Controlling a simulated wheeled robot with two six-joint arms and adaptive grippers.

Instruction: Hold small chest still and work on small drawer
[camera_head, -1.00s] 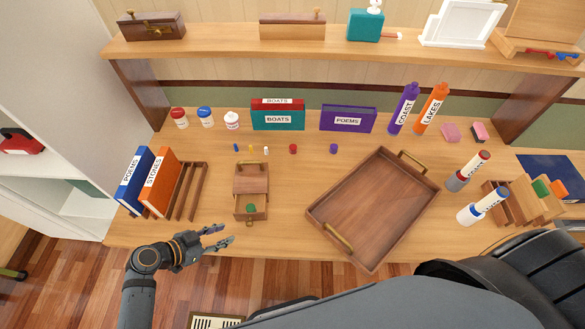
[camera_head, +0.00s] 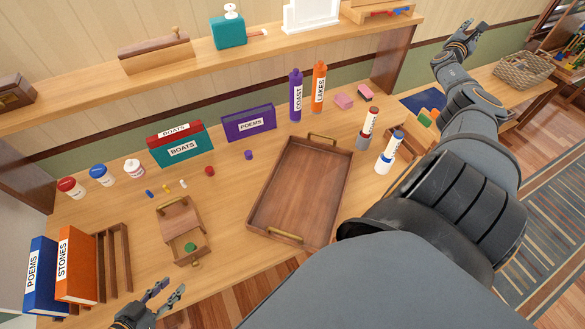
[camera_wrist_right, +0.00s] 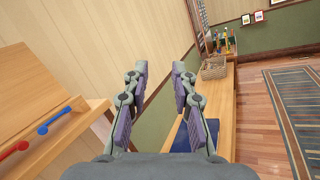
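The small wooden chest (camera_head: 177,217) stands on the table at the left in the head view. Its small drawer (camera_head: 189,250) is pulled out toward the front edge, with a green item (camera_head: 190,246) inside. My left gripper (camera_head: 165,297) is open and empty just in front of the drawer, apart from it. My right gripper (camera_head: 463,40) is raised at the upper right, far from the chest. In the right wrist view its fingers (camera_wrist_right: 158,105) are apart with nothing between them.
A wooden tray (camera_head: 262,208) lies right of the chest. A slatted rack (camera_head: 113,262) with books is to its left. Small pegs, a red piece (camera_head: 209,171) and a purple piece (camera_head: 248,155) lie behind it. A wicker basket (camera_head: 523,70) sits on the right-hand surface.

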